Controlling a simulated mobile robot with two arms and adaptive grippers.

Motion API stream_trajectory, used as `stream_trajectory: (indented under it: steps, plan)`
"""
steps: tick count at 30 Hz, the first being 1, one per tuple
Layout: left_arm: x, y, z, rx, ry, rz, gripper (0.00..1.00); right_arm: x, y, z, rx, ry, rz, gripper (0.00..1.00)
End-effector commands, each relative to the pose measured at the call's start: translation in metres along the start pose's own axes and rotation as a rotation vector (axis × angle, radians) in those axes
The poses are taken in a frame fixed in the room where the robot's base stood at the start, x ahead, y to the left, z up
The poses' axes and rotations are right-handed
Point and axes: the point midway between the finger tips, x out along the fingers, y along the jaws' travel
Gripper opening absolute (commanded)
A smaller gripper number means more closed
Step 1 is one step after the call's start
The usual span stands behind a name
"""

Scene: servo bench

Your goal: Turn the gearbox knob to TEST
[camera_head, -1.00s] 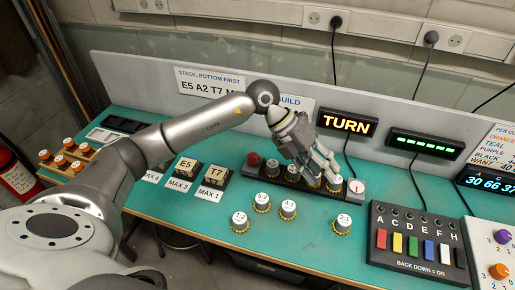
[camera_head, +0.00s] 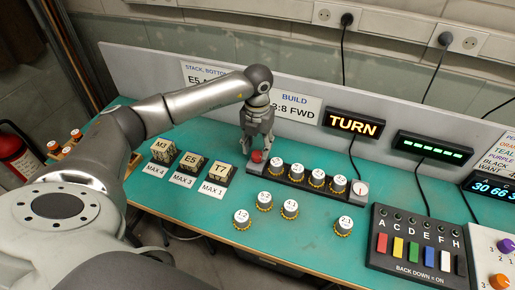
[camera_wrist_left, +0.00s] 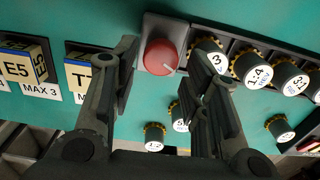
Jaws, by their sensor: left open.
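The red round knob (camera_head: 256,157) sits at the left end of the dark gearbox rack (camera_head: 292,186). In the left wrist view the knob (camera_wrist_left: 160,57) stands on a grey square plate, with a short pale mark at its lower right edge. No TEST lettering is readable beside it. My left gripper (camera_head: 257,149) points down over the knob. In the left wrist view its open fingers (camera_wrist_left: 163,72) stand on the left and right of the knob, apart from it as far as I can tell. My right gripper is not in view.
Several numbered gears (camera_head: 297,172) stand in the rack, with a white dial (camera_head: 361,189) at its right end. Loose gears (camera_head: 290,208) lie in front. Labelled blocks (camera_head: 190,165) are at the left, a switch box (camera_head: 415,243) at the right. A lit TURN display (camera_head: 353,122) stands behind.

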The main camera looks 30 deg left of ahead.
Motion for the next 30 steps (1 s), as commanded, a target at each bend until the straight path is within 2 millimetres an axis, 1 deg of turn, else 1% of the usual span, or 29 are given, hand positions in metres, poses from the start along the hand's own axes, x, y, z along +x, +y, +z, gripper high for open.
stream_trajectory:
  steps: [3, 6, 10, 16, 17, 24, 25, 30]
  plan:
    - [0.015, 0.0, 0.0, 0.0, 0.002, -0.001, 0.42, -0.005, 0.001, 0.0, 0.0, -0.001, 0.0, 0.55]
    - [0.024, 0.0, 0.0, 0.001, 0.001, 0.0, 0.42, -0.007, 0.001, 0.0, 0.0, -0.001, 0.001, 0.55]
    - [0.029, -0.001, 0.0, 0.002, -0.001, -0.002, 0.42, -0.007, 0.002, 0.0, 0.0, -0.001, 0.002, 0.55]
    - [0.029, -0.001, 0.0, 0.001, -0.001, -0.002, 0.42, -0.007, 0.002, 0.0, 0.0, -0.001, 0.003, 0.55]
    - [0.029, -0.001, 0.0, 0.001, -0.001, -0.002, 0.41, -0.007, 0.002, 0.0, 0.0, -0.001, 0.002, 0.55]
    - [0.029, -0.001, 0.0, 0.001, -0.001, -0.002, 0.1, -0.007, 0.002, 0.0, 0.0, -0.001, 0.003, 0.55]
    - [0.029, -0.001, 0.0, 0.001, -0.001, -0.002, 0.08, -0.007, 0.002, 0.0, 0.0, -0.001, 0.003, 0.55]
    - [0.029, -0.001, 0.0, 0.011, -0.001, -0.002, 0.08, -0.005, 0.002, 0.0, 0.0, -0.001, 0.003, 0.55]
